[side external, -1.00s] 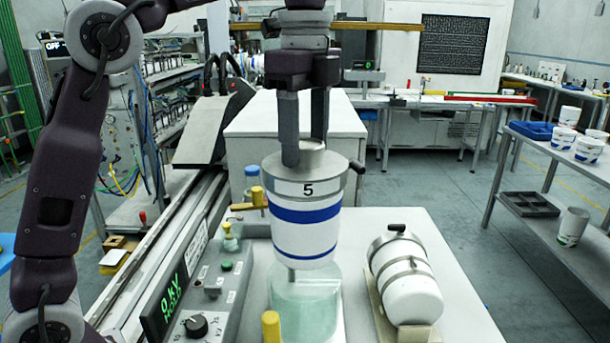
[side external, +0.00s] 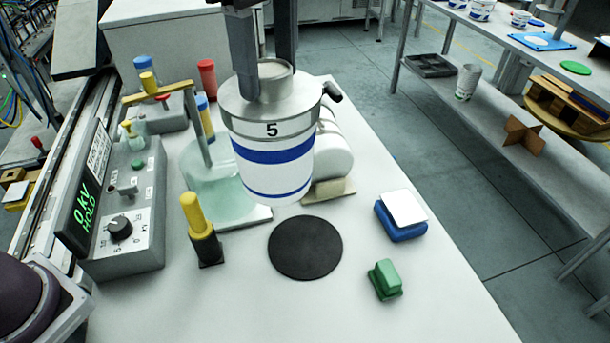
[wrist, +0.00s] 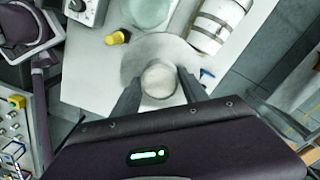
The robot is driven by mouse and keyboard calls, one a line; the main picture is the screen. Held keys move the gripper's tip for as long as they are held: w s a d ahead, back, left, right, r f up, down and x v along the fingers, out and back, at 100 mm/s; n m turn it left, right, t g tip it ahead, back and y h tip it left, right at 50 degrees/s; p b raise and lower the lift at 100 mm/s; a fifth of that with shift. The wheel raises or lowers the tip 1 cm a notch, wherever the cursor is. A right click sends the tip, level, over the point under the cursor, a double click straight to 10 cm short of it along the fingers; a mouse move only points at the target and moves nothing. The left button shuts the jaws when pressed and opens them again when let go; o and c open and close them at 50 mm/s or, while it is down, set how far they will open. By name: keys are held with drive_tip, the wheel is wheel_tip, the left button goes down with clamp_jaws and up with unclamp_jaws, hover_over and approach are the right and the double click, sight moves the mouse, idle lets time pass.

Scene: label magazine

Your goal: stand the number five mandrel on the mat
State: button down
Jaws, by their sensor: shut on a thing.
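The number five mandrel (side external: 272,160) is a white cup-shaped body with blue bands and a grey metal collar marked 5. My gripper (side external: 268,72) is shut on the knob at its top and holds it upright, apparently in the air. The mat (side external: 305,248) is a bare black disc on the white bench; in the side view it lies just below and right of the mandrel's lower end. In the wrist view, the collar (wrist: 185,50) spreads around the knob between my fingers (wrist: 158,82). The mat does not show there.
A pale green glass base with a post (side external: 205,180) stands left of the mandrel. A yellow-topped peg (side external: 200,225) is left of the mat. Another white cylinder (side external: 333,150) lies in a cradle behind. Blue (side external: 400,225) and green (side external: 384,280) blocks sit right.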

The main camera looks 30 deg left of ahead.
drive_tip(key=m, duration=0.1)
approach(296, 165)
drive_tip(key=shift+w+a+f, duration=0.15)
drive_tip(key=shift+w+f, duration=0.05)
drive_tip(key=shift+w, duration=0.1)
wheel_tip(296, 165, down, 10)
drive_tip(key=shift+r, duration=0.1)
drive_tip(key=c, duration=0.6)
unclamp_jaws()
drive_tip(key=shift+f, duration=0.2)
